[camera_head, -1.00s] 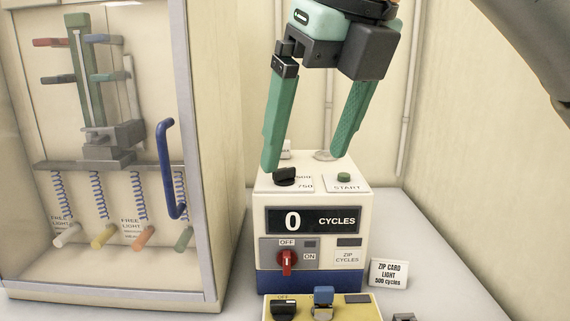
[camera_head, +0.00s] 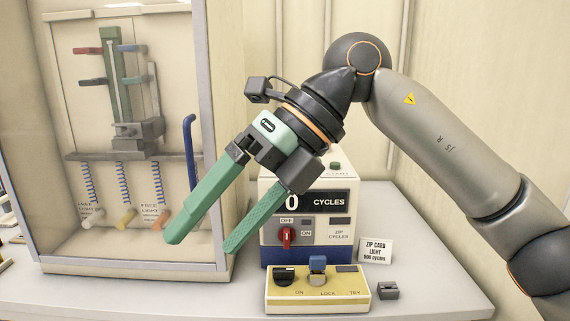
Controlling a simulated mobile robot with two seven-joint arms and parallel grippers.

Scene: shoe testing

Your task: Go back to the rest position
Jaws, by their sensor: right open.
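My right gripper (camera_head: 200,245) is open and empty, with its two green fingers apart and pointing down and left. My right arm comes in from the right and crosses above the counter box. It hides the box's top left part and part of its display, which shows 0 CYCLES. My left gripper is not in view.
A yellow control panel (camera_head: 320,298) with a black knob and a blue switch lies in front of the box. A ZIP CARD LIGHT sign (camera_head: 376,250) and a small grey block (camera_head: 388,291) are to its right. The white table (camera_head: 430,240) is bare at the right.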

